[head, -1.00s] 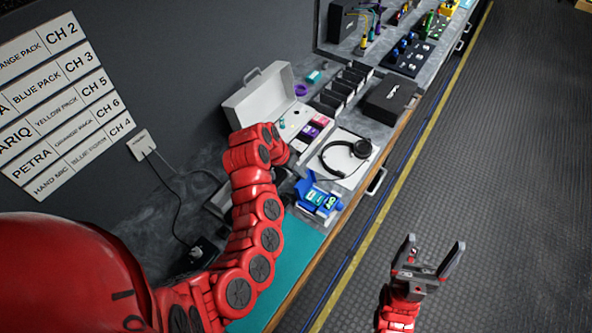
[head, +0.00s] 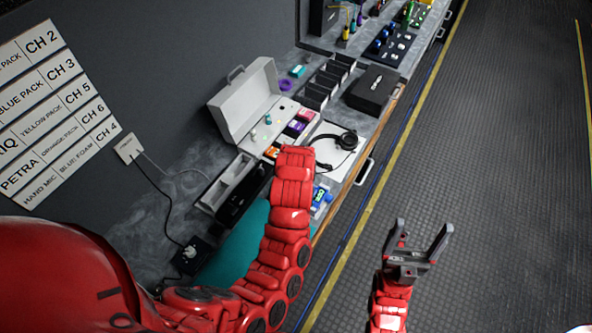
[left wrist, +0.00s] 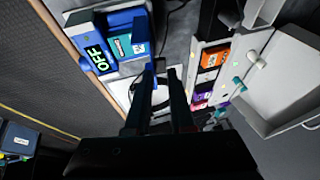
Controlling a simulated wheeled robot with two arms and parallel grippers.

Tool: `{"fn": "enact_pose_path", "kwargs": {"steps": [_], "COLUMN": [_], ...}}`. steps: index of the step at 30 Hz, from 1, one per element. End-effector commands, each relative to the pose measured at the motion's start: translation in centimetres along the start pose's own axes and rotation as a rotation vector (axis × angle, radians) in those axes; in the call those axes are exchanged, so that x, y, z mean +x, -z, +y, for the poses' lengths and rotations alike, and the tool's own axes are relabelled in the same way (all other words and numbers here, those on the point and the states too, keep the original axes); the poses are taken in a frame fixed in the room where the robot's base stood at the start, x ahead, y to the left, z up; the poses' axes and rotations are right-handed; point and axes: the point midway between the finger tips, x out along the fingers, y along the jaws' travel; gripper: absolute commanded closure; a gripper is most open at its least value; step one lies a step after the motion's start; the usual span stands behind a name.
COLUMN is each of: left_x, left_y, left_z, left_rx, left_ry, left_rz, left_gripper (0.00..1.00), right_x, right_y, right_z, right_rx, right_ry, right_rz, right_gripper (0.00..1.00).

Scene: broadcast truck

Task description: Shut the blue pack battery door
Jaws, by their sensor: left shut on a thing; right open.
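The blue pack (head: 321,197) lies on the counter's front part, partly hidden behind my left arm in the head view. In the left wrist view the blue pack (left wrist: 112,42) shows a lit display reading OFF and a teal battery in its open bay. A narrow blue piece, which looks like the battery door (left wrist: 149,76), is between the tips of my left gripper (left wrist: 160,78). The left gripper is shut on it, beside the pack; the hinge is not clear. My right gripper (head: 418,242) is open and empty over the floor.
A headset (head: 346,140) lies on a white mat behind the pack. An open white case (head: 243,103), coloured packs (head: 297,127) and a black case (head: 373,90) stand farther back. A charger tray (head: 232,182) is near the wall. The floor at right is clear.

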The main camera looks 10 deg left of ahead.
Motion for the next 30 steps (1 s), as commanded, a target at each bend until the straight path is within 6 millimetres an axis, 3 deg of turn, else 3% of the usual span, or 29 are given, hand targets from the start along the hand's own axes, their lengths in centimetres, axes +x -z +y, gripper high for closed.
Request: {"fn": "enact_pose_path", "kwargs": {"steps": [10,11,15,25,30], "left_x": [0.1,0.1,0.1,0.0,-1.1], "left_y": [-0.1,-0.1,-0.1,-0.1,0.0], "left_z": [0.1,0.1,0.1,0.0,0.1], "left_rx": [0.001,0.001,0.001,0.001,0.002], "left_ry": [0.002,0.001,0.001,0.002,0.003], "left_rz": [-0.004,-0.004,-0.003,-0.001,0.000], "left_gripper": [1.00,0.77,0.52,0.51,0.51], "right_x": [0.0,0.0,0.0,-0.1,-0.8], "right_y": [0.0,0.0,0.0,0.0,-0.1], "right_z": [0.0,0.0,0.0,0.0,0.0], "right_rx": [0.000,0.000,0.000,0.000,0.000], "right_ry": [0.000,0.000,0.000,0.000,0.000], "right_rz": [0.000,0.000,0.000,0.000,0.000], "right_gripper": [0.16,0.16,0.16,0.16,0.16]}}
